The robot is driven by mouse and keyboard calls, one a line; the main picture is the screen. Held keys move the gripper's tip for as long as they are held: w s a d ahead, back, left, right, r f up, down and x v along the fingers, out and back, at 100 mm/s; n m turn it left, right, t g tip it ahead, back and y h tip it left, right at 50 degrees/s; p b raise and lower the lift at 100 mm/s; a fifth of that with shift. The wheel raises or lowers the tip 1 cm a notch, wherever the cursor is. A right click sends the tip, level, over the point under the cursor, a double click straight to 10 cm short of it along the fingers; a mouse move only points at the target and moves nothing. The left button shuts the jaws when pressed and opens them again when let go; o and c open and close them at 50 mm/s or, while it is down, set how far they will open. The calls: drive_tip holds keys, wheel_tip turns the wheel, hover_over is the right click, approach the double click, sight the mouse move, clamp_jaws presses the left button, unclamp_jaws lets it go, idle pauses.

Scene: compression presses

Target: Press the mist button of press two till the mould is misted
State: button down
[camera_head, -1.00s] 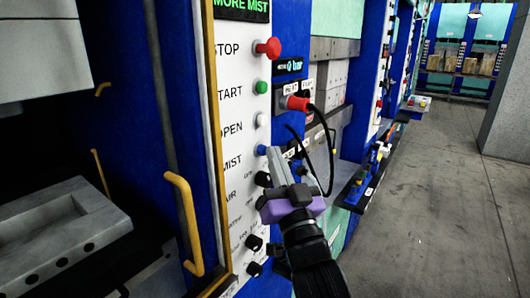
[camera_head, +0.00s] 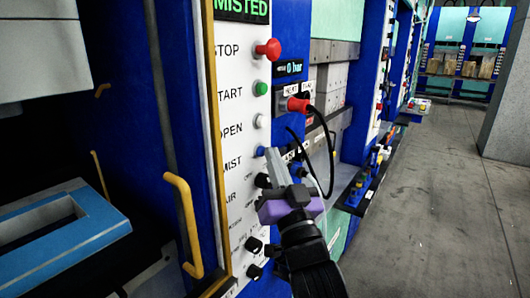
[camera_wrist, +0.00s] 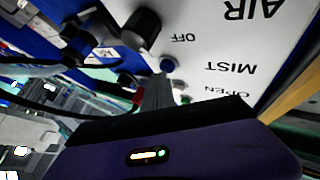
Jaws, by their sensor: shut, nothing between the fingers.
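The white control panel (camera_head: 232,190) of the press carries a column of buttons. The blue mist button (camera_head: 261,151) sits beside the word MIST, and it also shows in the wrist view (camera_wrist: 168,64). My gripper (camera_head: 270,153) is shut and empty, its fingertips at the mist button; I cannot tell whether they touch it. The green display (camera_head: 242,8) at the top of the panel reads MISTED. The mould (camera_head: 62,228) at the left, inside the press, has a blue upper face around a rectangular cavity.
The red stop (camera_head: 268,49), green start (camera_head: 261,88) and white open (camera_head: 261,121) buttons sit above. Black knobs (camera_head: 254,243) sit below. A yellow handle (camera_head: 184,222) stands out left of the panel. The floor (camera_head: 435,190) at right is clear.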

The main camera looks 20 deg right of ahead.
drive_tip(key=shift+s+d+p, duration=0.45)
drive_tip(key=shift+s+p, duration=0.1)
drive_tip(key=shift+s, duration=0.15)
drive_tip(key=s+d+p, duration=0.1)
drive_tip(key=s+p, duration=0.1)
drive_tip(key=p, duration=0.2)
drive_tip(key=s+d+p, duration=0.2)
drive_tip(key=p, duration=0.2)
idle(0.4)
idle(0.7)
